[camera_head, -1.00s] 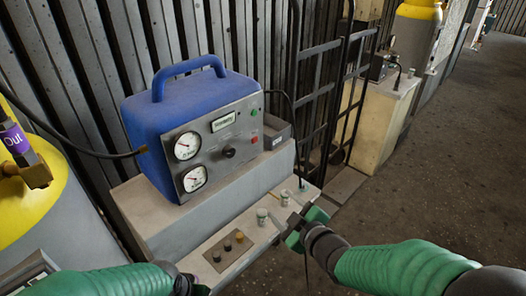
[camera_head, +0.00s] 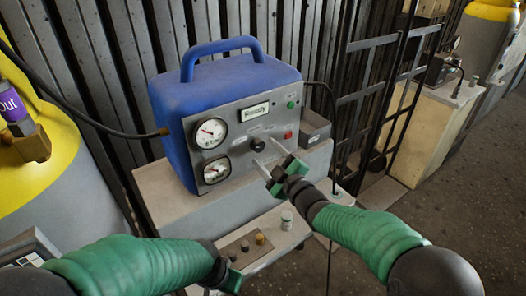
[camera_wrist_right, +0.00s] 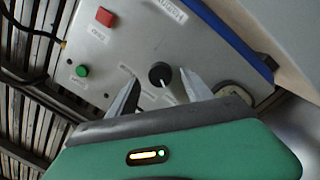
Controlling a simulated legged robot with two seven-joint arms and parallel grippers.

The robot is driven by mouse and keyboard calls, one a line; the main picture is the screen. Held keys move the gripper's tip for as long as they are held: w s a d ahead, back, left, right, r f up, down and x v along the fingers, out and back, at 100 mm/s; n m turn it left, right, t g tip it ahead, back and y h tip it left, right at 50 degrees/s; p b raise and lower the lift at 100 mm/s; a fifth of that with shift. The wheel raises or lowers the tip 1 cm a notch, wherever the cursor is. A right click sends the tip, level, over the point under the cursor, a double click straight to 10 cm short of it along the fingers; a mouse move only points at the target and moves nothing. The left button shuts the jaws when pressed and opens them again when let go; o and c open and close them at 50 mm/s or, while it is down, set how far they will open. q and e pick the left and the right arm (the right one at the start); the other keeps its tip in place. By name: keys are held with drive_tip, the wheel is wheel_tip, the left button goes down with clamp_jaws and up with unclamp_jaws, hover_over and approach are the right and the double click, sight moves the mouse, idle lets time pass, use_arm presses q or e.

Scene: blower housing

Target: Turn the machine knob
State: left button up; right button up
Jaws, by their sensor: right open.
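The blue machine (camera_head: 215,82) stands on a grey stepped stand with its grey front panel facing me. The black round knob (camera_head: 258,145) is on the panel, right of two dial gauges. It also shows in the right wrist view (camera_wrist_right: 159,73), with a white pointer line. My right gripper (camera_head: 263,151) is open and empty just in front of the panel. In the wrist view its two fingertips (camera_wrist_right: 162,77) lie on either side of the knob; contact is not visible. My left gripper (camera_head: 230,276) is low at the bottom centre, partly hidden by its arm.
Red (camera_head: 288,134) and green (camera_head: 291,104) buttons sit on the panel right of the knob. The lower ledge holds small knobs (camera_head: 259,239) and a metal post (camera_head: 287,220). A yellow cylinder (camera_head: 45,165) stands left, a black metal rack (camera_head: 375,100) right. A hose enters the machine's left side.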

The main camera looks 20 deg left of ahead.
drive_tip(key=x, duration=0.2)
drive_tip(key=shift+w+a+f, duration=0.1)
drive_tip(key=shift+w+a, duration=0.1)
drive_tip(key=shift+a, duration=0.1)
clamp_jaws()
